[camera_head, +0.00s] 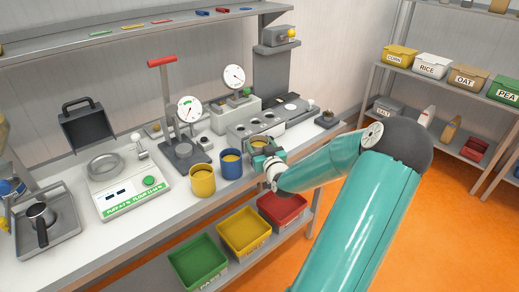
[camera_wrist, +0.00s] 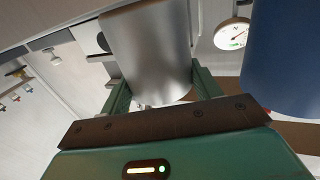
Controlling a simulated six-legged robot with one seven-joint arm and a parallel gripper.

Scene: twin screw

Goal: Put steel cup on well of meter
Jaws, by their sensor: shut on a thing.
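My gripper (camera_head: 264,157) is shut on a steel cup, held upright over the front of the bench in the head view. The cup (camera_head: 259,143) shows yellowish contents at its top. In the wrist view the smooth silver cup (camera_wrist: 150,45) stands between my two green fingers. A grey unit with several round openings (camera_head: 241,130) lies just behind the cup. Behind that is a pale grey box (camera_head: 229,119) with a dial (camera_head: 234,77) above it. I cannot tell for certain which of these is the meter; its well is not clearly visible.
A blue cup (camera_head: 231,168) and a yellow cup (camera_head: 202,183) stand left of my gripper; the blue one looms close in the wrist view (camera_wrist: 285,65). A press with a red handle (camera_head: 161,61) and a scale (camera_head: 128,193) are further left. Coloured bins (camera_head: 242,235) sit below.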

